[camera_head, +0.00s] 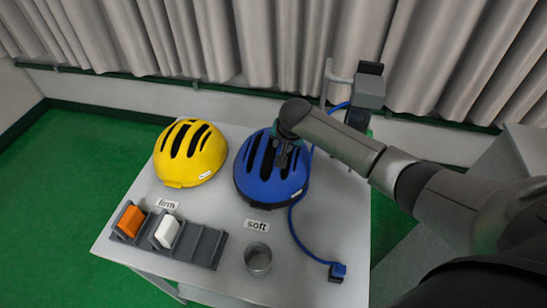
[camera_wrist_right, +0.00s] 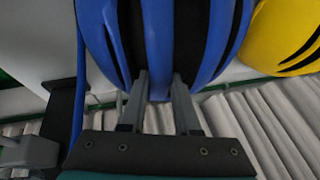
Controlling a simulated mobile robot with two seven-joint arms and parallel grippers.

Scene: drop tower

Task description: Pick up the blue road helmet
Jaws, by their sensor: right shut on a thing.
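The blue road helmet (camera_head: 258,183) sits on the white table, above the "soft" label in the head view. It has dark vents and also fills the upper middle of the right wrist view (camera_wrist_right: 157,45). My right gripper (camera_head: 283,155) reaches in from the right and is at the helmet's top. In the right wrist view its two fingers (camera_wrist_right: 160,85) stand on either side of a blue rib, shut on it. The fingertips are partly hidden in the vents. I cannot see whether the helmet touches the table all round. My left gripper is in neither view.
A yellow helmet (camera_head: 190,152) sits just left. A grey rack (camera_head: 205,245) with an orange block (camera_head: 130,221) and a white block (camera_head: 167,230) is at the front left. A metal cup (camera_head: 258,259), a blue cable (camera_head: 298,236) and a grey stand (camera_head: 368,88) are near.

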